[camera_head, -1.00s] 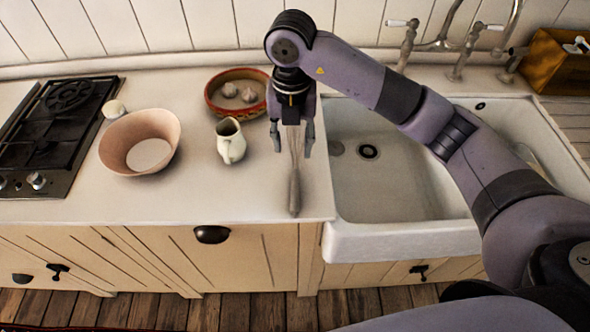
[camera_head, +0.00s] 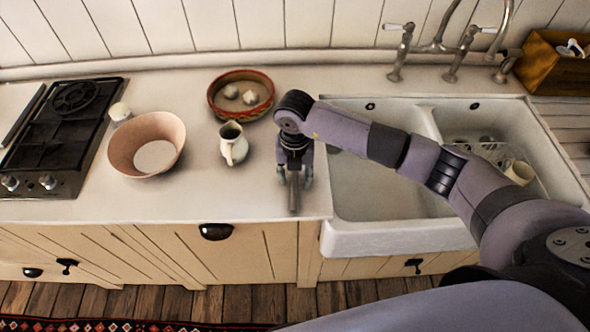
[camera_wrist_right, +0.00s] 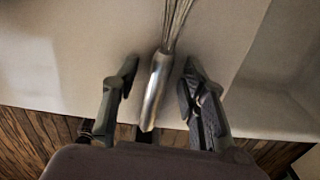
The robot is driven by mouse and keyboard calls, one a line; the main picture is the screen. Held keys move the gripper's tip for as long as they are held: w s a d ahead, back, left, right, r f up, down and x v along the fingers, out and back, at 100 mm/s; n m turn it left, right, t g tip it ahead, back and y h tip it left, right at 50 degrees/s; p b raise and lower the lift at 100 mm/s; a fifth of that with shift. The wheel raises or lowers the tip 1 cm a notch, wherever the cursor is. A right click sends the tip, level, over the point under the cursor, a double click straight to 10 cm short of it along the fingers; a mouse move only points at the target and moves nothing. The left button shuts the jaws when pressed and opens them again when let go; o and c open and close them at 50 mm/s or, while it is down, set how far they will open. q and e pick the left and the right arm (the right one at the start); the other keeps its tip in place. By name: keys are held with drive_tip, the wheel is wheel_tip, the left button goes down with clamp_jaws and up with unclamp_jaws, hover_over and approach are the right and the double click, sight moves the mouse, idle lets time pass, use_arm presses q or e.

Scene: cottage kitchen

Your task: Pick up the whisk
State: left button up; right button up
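The whisk (camera_head: 294,194) lies on the white counter just left of the sink, its grey handle pointing to the counter's front edge. In the right wrist view its metal handle (camera_wrist_right: 156,90) runs between my two fingers, with the wires reaching up and away. My right gripper (camera_head: 294,180) is low over the whisk and hides its wire end in the head view. In the right wrist view the fingers (camera_wrist_right: 158,82) are open, one on each side of the handle with gaps. My left gripper is not in view.
A cream jug (camera_head: 233,147) stands left of my right gripper, with a red-rimmed bowl (camera_head: 213,100) behind it. A pink bowl (camera_head: 120,158) and a black hob (camera_head: 50,140) are farther left. The sink (camera_head: 375,225) is at right.

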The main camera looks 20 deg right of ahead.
clamp_jaws()
idle(0.5)
